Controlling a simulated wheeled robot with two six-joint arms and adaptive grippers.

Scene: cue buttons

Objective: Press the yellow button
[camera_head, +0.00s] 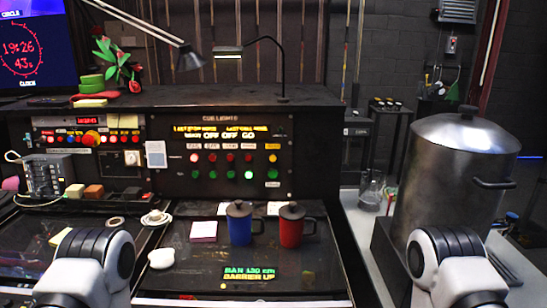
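The cue lights panel (230,165) stands upright at the back of the desk, with a row of mostly red buttons above a row of green ones. A yellow-orange button (272,158) is at the right end of the upper row, above a green button (272,174). Nothing covers it. A small yellow round spot (222,286) also shows low on the desk beside the lit green text; I cannot tell what it is. Parts of my two arms show at the lower left and lower right, well short of the panel. Neither gripper is in view.
A blue mug (240,228) and a red mug (290,231) stand on the desk in front of the panel. A pink-and-white note pad (203,231) and a white mouse-like object (161,258) lie to their left. A large metal pot (455,170) stands at right.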

